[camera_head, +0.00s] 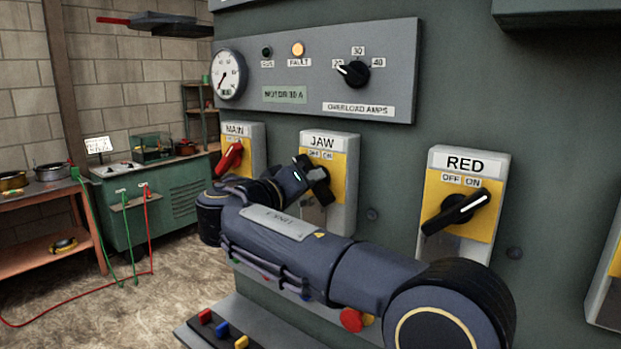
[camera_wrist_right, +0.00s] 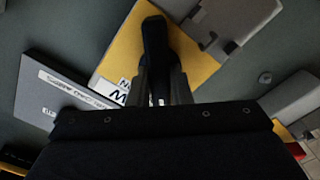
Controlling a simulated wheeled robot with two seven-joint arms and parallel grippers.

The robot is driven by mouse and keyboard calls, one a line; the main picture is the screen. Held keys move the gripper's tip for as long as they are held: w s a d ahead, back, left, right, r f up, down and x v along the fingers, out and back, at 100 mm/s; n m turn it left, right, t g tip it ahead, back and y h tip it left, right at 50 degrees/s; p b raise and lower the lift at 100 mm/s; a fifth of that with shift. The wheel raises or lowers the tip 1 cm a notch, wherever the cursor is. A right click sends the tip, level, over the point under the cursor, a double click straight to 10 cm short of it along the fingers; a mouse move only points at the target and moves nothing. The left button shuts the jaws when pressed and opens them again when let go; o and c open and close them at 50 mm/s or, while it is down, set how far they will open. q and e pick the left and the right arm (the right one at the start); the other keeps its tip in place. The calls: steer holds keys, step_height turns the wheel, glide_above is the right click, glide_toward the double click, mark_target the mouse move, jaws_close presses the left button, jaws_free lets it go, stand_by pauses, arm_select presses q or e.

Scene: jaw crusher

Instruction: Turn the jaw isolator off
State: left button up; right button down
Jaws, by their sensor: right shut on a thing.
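The jaw isolator (camera_head: 341,185) is a grey box with a yellow face, labelled JAW with OFF and ON marks, on the green-grey cabinet. Its black handle (camera_head: 322,190) is partly covered by my right gripper (camera_head: 308,172), which comes in from the left side of the box. In the right wrist view the black handle (camera_wrist_right: 155,42) stands up between the two fingers of my right gripper (camera_wrist_right: 160,82), which is shut on it. The handle's exact pointing direction is hard to tell. My left gripper is out of view.
The MAIN isolator (camera_head: 249,142) with a red handle is left of it. The RED isolator (camera_head: 486,178), its black handle turned up towards ON, is right. The gauge and overload panel (camera_head: 318,75) is above. A red push button (camera_head: 352,320) is below my forearm.

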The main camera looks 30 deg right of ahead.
steer(key=shift+n, duration=0.3)
steer(key=c, duration=1.3)
jaws_free()
steer(key=shift+b+v, duration=0.4)
steer(key=shift+v, duration=3.55)
